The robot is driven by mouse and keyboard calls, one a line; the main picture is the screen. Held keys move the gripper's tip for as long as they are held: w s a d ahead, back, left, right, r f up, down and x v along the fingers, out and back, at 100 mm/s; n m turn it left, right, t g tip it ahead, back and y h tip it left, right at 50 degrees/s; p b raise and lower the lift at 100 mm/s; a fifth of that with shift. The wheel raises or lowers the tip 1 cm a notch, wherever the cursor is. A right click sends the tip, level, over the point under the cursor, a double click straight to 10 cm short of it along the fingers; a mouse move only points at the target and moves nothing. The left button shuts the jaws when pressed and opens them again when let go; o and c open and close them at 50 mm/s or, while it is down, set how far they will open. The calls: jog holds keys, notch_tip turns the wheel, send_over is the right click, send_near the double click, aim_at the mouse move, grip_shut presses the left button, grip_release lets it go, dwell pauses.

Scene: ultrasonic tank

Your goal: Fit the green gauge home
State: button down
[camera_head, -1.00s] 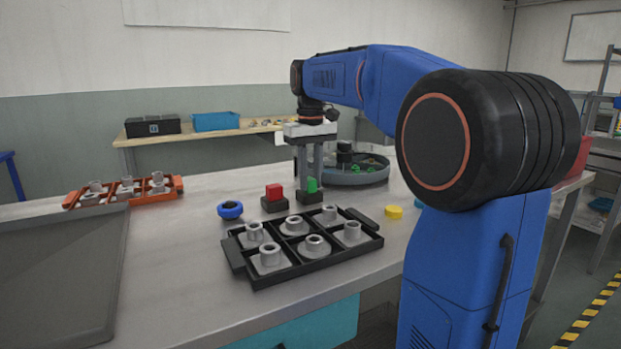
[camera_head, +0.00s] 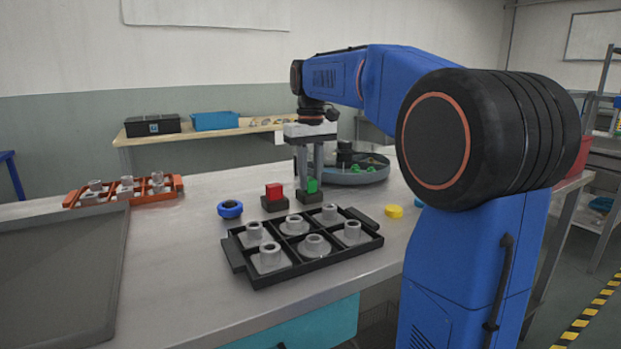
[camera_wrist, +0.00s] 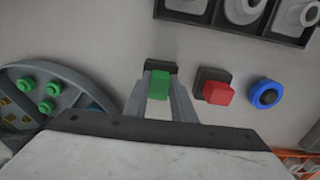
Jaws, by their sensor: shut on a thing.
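The green gauge (camera_head: 312,186) is a small green block between the two grey fingers of my gripper (camera_head: 311,180). My gripper is shut on it, pointing down. The gauge is at a small black base (camera_head: 311,198) on the bench; the fingers partly hide it, and I cannot tell how deep it sits. In the wrist view the green gauge (camera_wrist: 159,86) lies between the fingertips (camera_wrist: 160,84), with its black base (camera_wrist: 161,66) just beyond. A red block (camera_head: 274,190) stands upright in a similar black base (camera_head: 268,206) to the left.
A blue ring (camera_head: 230,209) lies further left. A black tray (camera_head: 318,268) with several grey collared pieces is in front. A round grey tank (camera_head: 362,178) with green parts stands behind right. A yellow disc (camera_head: 394,212) lies right. An orange rack (camera_head: 170,194) is far left.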

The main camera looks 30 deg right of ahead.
aim_at(310, 179)
jog(key=shift+f, duration=0.1)
dwell(0.8)
jog(key=c, duration=1.4)
grip_release()
notch_tip(310, 179, up, 17)
jog(key=shift+r, duration=0.2)
jog(key=shift+s, duration=0.15)
